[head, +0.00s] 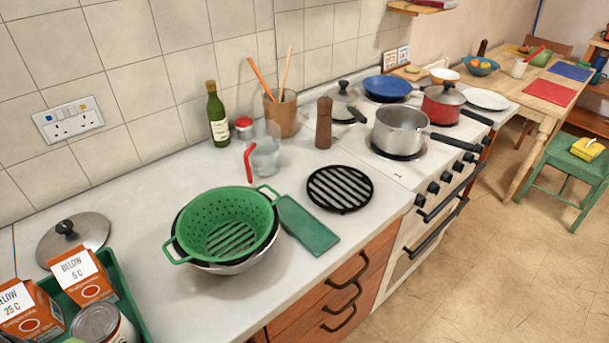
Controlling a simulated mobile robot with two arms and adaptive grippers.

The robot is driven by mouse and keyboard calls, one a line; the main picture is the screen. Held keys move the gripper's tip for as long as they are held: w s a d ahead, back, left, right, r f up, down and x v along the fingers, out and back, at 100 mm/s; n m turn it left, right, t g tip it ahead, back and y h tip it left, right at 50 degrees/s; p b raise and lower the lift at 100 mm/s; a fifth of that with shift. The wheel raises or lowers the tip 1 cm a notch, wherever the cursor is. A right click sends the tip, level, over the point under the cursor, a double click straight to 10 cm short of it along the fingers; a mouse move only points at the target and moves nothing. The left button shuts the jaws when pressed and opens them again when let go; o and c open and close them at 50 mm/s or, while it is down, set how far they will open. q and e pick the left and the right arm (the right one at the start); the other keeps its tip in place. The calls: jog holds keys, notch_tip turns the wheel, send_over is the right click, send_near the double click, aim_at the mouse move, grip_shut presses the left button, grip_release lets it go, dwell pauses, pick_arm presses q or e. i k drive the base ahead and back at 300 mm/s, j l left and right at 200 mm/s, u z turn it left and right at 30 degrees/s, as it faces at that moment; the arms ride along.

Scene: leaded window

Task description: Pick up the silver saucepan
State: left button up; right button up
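The silver saucepan (398,132) stands upright on a front burner of the white stove, in the right half of the head view. It has no lid on it, and its inside looks empty. Its dark handle (455,142) points to the right and slightly toward the stove's front edge, above the knobs. Neither of my grippers shows in the head view.
A red lidded pot (441,106) and a blue pan (387,88) stand close behind the saucepan. A pepper mill (324,123) and black trivet (340,189) are to its left. A green colander (226,225) sits nearer. Floor is clear before the stove.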

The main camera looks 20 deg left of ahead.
aim_at(421, 137)
jog(key=i+l, duration=0.45)
jog(key=l, duration=0.3)
jog(key=i+l, duration=0.25)
jog(key=l+u, duration=0.15)
jog(key=u, duration=0.25)
jog(key=i+l+u, duration=0.1)
jog(key=u, duration=0.3)
jog(key=l+u, duration=0.2)
jog(key=u, duration=0.25)
